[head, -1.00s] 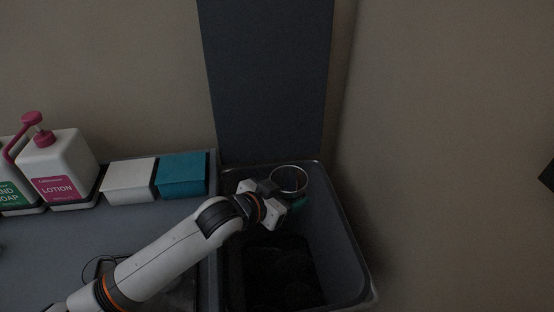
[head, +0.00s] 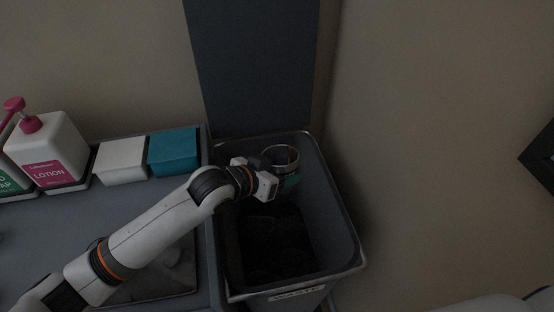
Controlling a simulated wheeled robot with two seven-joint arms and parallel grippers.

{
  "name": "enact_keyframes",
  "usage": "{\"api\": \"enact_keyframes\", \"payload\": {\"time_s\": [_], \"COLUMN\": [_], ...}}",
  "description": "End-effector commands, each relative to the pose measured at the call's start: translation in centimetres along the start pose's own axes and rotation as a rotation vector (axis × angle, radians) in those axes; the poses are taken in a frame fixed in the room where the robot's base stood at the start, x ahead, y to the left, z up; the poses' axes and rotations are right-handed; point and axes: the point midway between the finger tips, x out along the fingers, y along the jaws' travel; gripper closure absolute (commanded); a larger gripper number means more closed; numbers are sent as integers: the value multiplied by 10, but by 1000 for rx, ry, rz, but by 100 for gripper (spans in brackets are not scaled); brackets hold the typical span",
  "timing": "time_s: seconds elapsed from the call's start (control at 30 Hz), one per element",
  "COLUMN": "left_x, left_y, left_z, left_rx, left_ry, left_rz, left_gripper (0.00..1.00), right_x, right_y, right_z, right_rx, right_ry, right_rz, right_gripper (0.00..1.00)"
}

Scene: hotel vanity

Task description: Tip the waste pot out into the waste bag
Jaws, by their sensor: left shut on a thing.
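My right gripper is not in view.
A grey counter (head: 40,230) lies left of the bin. On it stand a lotion bottle (head: 47,150) with a pink pump, a green-labelled soap bottle (head: 12,178), a white box (head: 121,163) and a teal box (head: 173,152). A dark panel (head: 255,70) rises behind the bin.

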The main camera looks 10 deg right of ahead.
Motion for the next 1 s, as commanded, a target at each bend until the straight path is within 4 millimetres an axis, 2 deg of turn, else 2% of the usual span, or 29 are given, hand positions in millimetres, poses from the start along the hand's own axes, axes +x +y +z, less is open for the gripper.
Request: {"api": "enact_keyframes", "payload": {"time_s": [0.3,1.0], "left_x": [-9,-26], "left_y": [-15,-47], "left_z": [-7,-26], "left_rx": [-95,-301], "left_ry": [76,240], "left_rz": [-45,-143], "left_gripper": [58,58], "right_x": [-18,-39], "right_y": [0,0], "right_z": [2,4], "right_rx": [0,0], "right_ry": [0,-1], "right_rz": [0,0], "right_gripper": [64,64]}}
